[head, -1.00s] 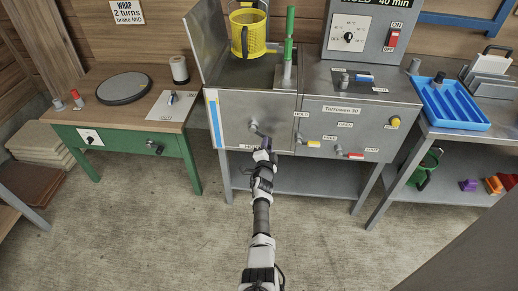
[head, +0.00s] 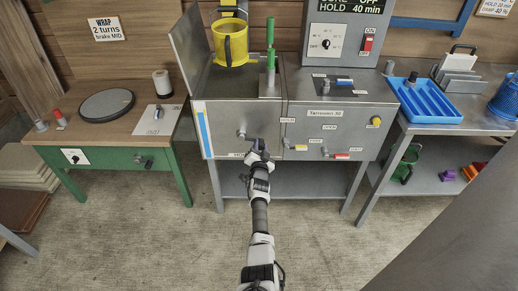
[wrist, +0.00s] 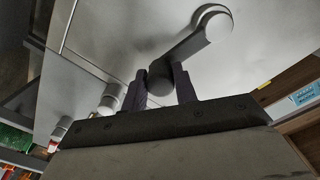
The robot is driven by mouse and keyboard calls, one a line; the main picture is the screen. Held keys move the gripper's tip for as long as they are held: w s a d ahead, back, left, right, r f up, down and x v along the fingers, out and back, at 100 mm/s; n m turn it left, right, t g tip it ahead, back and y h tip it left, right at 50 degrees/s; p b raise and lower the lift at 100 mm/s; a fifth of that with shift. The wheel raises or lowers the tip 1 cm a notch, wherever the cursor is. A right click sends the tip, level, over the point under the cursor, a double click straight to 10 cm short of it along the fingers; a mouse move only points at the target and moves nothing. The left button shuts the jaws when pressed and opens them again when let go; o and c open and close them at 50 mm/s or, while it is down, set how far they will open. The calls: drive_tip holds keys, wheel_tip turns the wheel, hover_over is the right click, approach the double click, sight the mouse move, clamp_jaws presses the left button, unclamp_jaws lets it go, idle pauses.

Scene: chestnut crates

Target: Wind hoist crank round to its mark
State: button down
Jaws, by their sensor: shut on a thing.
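The hoist crank (head: 242,134) is on the front of the steel cabinet (head: 220,112), low on its left part. In the wrist view the grey crank arm (wrist: 198,43) runs from its round hub at upper right down to a knob (wrist: 160,78). My gripper (head: 257,147) is shut on that knob; in the wrist view its dark fingers (wrist: 160,88) stand on either side of it. In the head view the grip end lies right of and below the hub. A yellow bucket (head: 230,46) hangs above the cabinet's open top. I cannot make out the crank's mark.
Right of the crank, the front carries small handles with yellow (head: 302,147) and red (head: 342,155) tags. A green-legged table (head: 105,146) stands at left. A bench with a blue tray (head: 428,102) stands at right. The floor in front is clear.

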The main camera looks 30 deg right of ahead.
drive_tip(key=shift+d+r, duration=0.1)
drive_tip(key=shift+r, duration=0.1)
drive_tip(key=c, duration=1.1)
unclamp_jaws()
drive_tip(key=shift+f, duration=0.1)
drive_tip(key=b+v, duration=0.2)
drive_tip(key=v, duration=1.1)
drive_tip(key=shift+s+a, duration=0.3)
